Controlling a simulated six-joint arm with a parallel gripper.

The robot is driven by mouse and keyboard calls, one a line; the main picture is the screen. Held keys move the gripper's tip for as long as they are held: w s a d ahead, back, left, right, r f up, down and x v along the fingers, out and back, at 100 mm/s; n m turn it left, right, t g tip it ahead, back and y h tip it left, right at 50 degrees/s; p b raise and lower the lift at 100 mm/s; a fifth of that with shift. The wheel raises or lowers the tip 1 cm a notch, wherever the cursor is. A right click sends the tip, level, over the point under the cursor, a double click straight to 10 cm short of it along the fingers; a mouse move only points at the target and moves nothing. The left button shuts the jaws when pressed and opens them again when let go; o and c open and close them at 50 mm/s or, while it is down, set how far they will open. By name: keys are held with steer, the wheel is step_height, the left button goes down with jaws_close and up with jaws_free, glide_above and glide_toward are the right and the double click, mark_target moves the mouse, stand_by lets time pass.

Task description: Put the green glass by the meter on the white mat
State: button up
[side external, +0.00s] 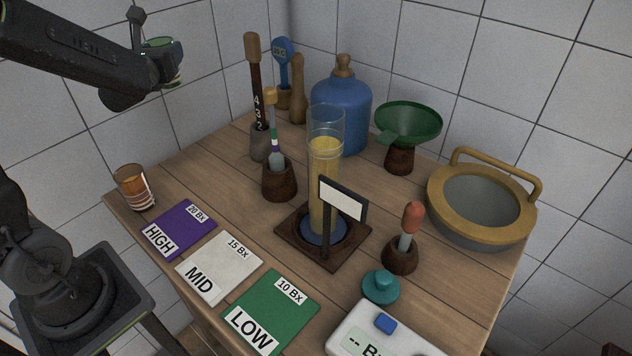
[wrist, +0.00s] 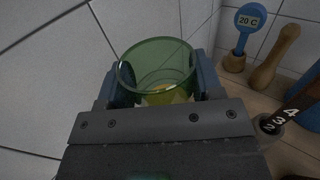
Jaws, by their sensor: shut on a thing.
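My gripper (side external: 158,58) is raised at the upper left in the side view, well above the table. It is shut on the green glass (side external: 163,45), a clear green tumbler. In the wrist view the glass (wrist: 158,62) sits between the two fingers (wrist: 160,85), its open rim showing, with some yellowish colour inside low down. The white mat (side external: 212,268), marked MID and 15 Bx, lies bare on the table between the purple and green mats. The white meter (side external: 360,330) with a blue button is at the bottom edge, partly cut off.
The purple HIGH mat (side external: 183,225) and green LOW mat (side external: 272,305) flank the white one. An amber-filled glass (side external: 134,189) stands at the table's left edge.

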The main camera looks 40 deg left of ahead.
steer(key=shift+s+a+f, duration=0.15)
steer(key=shift+s+a, duration=0.05)
steer(key=shift+a, duration=0.1)
steer(key=shift+w+d+f, duration=0.25)
steer(key=shift+d, duration=0.25)
steer(key=shift+w+d+f, duration=0.2)
steer(key=shift+d+f, duration=0.05)
steer(key=shift+d, duration=0.2)
steer(key=s+d+f+m+t+h, duration=0.15)
steer(key=d+f, duration=0.25)
steer(key=d, duration=0.5)
steer(key=d+f+m+h, duration=0.15)
steer(key=d+f, duration=0.25)
steer(key=d, duration=0.6)
steer(key=d+f+t+h, duration=0.1)
steer(key=d+f+h, duration=0.15)
steer(key=d, duration=0.65)
steer(key=shift+y, duration=0.45)
steer(key=shift+s+f, duration=0.1)
steer(key=shift+f, duration=3.95)
steer(key=o, duration=1.1)
steer(key=shift+f, duration=0.15)
